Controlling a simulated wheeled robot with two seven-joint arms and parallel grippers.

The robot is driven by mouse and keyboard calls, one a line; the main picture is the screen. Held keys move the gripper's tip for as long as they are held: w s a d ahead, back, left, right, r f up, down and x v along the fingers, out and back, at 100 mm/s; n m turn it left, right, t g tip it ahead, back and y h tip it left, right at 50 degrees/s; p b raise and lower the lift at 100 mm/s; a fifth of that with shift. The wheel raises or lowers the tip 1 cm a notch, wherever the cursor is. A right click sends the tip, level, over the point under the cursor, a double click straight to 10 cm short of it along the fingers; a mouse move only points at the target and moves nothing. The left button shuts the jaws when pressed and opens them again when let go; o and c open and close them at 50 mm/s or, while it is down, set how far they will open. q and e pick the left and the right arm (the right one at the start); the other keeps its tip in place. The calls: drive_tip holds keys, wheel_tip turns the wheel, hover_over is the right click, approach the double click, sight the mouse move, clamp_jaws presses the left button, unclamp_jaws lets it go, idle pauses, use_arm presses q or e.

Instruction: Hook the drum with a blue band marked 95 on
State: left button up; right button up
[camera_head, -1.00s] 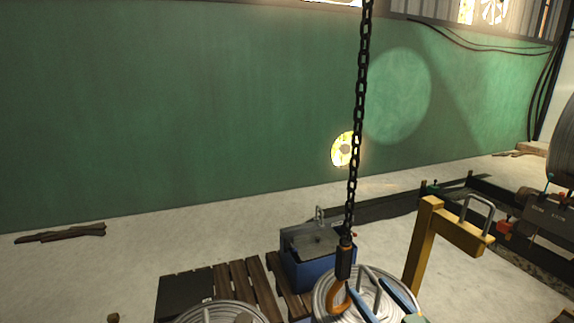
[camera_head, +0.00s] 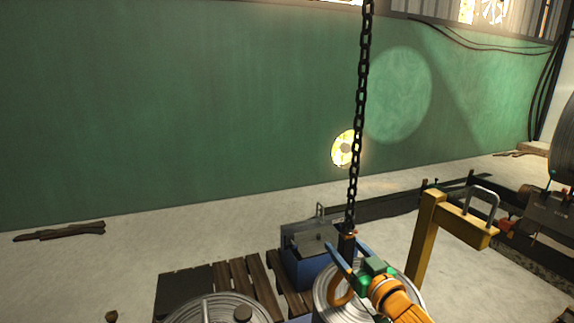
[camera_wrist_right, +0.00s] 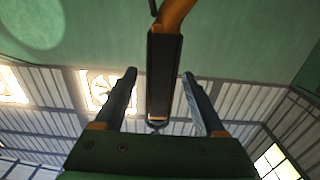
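A black chain (camera_head: 358,130) hangs down to a dark hook block (camera_head: 347,246) with an orange hook (camera_head: 339,291). My right gripper (camera_head: 346,247) has its blue fingers around the block. In the right wrist view the fingers stand open on both sides of the block (camera_wrist_right: 164,75), with a gap at the left; the orange hook (camera_wrist_right: 176,14) shows at the top. A pale round drum (camera_head: 321,296) lies behind the hook and gripper; its handle is hidden. Another pale drum (camera_head: 190,309) is cut off at the bottom edge. I see no blue band or 95. My left gripper is out of view.
A blue box (camera_head: 296,271) with a grey top and handle stands behind the hook, by a dark wooden pallet (camera_head: 237,276). A yellow post (camera_head: 424,238) with a metal loop stands at the right. Open floor lies toward the green wall.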

clamp_jaws()
drive_tip(key=shift+r, duration=0.15)
drive_tip(key=shift+w+d+r+p, duration=0.2)
drive_tip(key=shift+w+d+p, duration=0.15)
drive_tip(key=shift+d+p, duration=0.05)
drive_tip(key=shift+w+d+r+p, duration=0.15)
drive_tip(key=shift+w+d+r, duration=0.1)
drive_tip(key=shift+d, duration=0.25)
drive_tip(key=shift+w+d+r+p, duration=0.1)
drive_tip(key=shift+w+d+p, duration=0.1)
drive_tip(key=shift+d, duration=0.25)
drive_tip(key=shift+s+a+r+p, duration=0.1)
drive_tip(key=shift+s+r+p, duration=0.1)
drive_tip(key=shift+p, duration=0.15)
